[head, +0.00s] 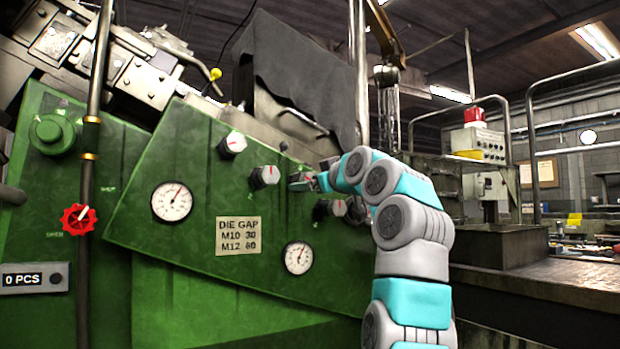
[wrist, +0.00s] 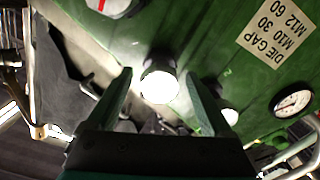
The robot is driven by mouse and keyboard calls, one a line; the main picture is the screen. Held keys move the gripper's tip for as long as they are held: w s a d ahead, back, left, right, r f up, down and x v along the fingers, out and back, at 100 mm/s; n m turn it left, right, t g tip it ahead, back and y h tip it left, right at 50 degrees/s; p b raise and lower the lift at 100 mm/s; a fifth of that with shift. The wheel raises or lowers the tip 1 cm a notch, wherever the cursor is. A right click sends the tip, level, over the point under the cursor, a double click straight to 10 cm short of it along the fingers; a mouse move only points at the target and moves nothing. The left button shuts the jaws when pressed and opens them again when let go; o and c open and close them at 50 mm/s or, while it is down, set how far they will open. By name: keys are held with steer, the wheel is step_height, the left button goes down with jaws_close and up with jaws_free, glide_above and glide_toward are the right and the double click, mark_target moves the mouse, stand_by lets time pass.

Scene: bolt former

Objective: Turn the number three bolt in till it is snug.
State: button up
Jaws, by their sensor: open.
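A row of pale bolt heads with red marks slopes down to the right across the green panel. The first bolt (head: 233,144) and second bolt (head: 265,176) show clearly in the head view. My gripper (head: 301,182) is at the third place, largely covering the bolt there. In the wrist view my gripper (wrist: 160,76) is open, with one bright, glare-washed bolt head (wrist: 160,87) between its fingers. It looks untouched, with a gap on each side. I cannot read a number on it. A lower bolt (head: 338,207) shows just below my arm.
A DIE GAP plate (head: 238,235) and two gauges (head: 172,201) (head: 298,257) are on the panel. A vertical pipe (head: 90,180) and a red valve knob (head: 79,219) stand at left. A dark cloth (head: 300,80) hangs above the panel. A metal bench (head: 550,290) is at right.

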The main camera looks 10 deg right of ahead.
steer(key=shift+w+a, duration=0.1)
steer(key=shift+w, duration=0.2)
steer(key=shift+c, duration=0.4)
jaws_close()
